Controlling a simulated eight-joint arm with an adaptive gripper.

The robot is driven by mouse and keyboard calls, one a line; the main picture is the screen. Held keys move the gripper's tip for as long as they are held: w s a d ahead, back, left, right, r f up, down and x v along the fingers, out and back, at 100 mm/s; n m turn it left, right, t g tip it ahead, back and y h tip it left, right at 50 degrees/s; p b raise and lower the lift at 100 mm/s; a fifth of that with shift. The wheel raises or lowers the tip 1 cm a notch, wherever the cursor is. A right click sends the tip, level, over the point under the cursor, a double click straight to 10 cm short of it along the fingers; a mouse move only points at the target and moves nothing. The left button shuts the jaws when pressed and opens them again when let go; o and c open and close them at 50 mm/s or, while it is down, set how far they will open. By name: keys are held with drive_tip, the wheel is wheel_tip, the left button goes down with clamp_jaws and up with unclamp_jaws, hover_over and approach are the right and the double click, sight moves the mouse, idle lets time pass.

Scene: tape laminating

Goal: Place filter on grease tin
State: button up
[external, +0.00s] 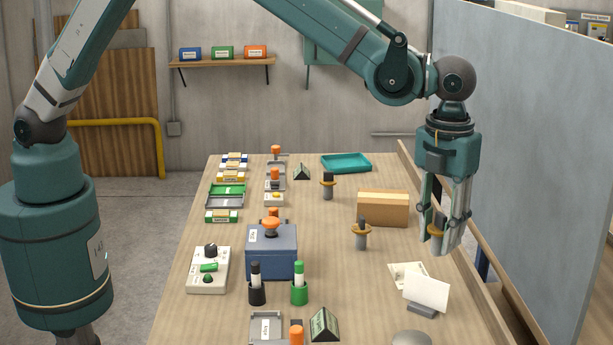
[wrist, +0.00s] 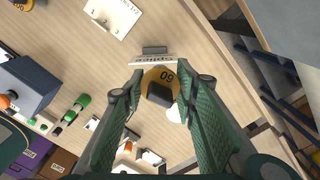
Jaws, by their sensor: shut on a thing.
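My gripper (external: 438,247) is shut on an orange disc with a dark grey block on it, which I take to be the filter (external: 438,222). In the wrist view the filter (wrist: 159,77) sits between the green fingers, and its disc reads 60. It is held in the air above the right side of the table. A pale round thing (external: 411,338) at the front edge of the external view may be the grease tin; its label cannot be read. A pale round edge (wrist: 173,114) also shows below the filter in the wrist view, partly hidden by it and a finger.
A white card in a grey stand (external: 426,292) and a paper (external: 401,270) lie below my gripper. Similar orange-collared pieces (external: 361,234) (external: 328,186) stand to the left. A rail edges the table's right side.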

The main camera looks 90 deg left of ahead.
drive_tip(key=s+d+r+m+p, duration=0.1)
drive_tip(key=s+d+m, duration=0.2)
drive_tip(key=s+d, duration=0.4)
drive_tip(key=d, duration=0.8)
drive_tip(key=shift+d+m, duration=0.15)
drive_tip(key=shift+m, duration=0.15)
hover_over(412, 341)
drive_tip(key=shift+f, duration=3.05)
drive_tip(key=shift+f+p, duration=0.3)
drive_tip(key=shift+f, duration=1.6)
drive_tip(key=shift+f, duration=0.2)
drive_tip(key=o, duration=0.9)
drive_tip(key=shift+r, duration=0.25)
